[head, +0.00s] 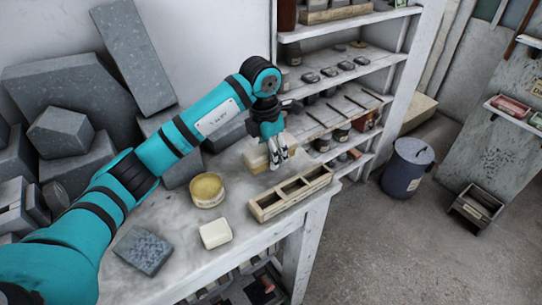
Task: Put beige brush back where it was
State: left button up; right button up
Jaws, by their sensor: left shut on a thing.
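My left gripper (279,156) is over the back right part of the worktable (180,217), pointing down. It is shut on a cream-beige block-like thing, which I take for the beige brush (256,158). The brush shows on both sides of the fingers, and the gripper hides its middle. I cannot tell whether it touches the tabletop. A beige wooden box with open compartments (265,212) stands just in front of the gripper, at the table's right edge. My right gripper is not in view.
A round yellow bowl (207,190), a pale block (215,233) and a grey stone slab (143,250) lie on the table. Grey stone blocks (70,90) are piled at the left. White shelves (345,62) with small items stand behind. A dark bin (406,168) stands on the floor.

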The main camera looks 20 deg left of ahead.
pick_arm(q)
notch_tip(320, 180, down, 3)
jog(key=shift+r+p, duration=0.15)
jog(key=shift+p, duration=0.75)
jog(key=shift+f, duration=0.55)
jog(key=o, duration=1)
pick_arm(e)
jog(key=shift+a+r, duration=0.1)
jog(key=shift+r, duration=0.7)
pick_arm(q)
jog(key=shift+r, duration=0.1)
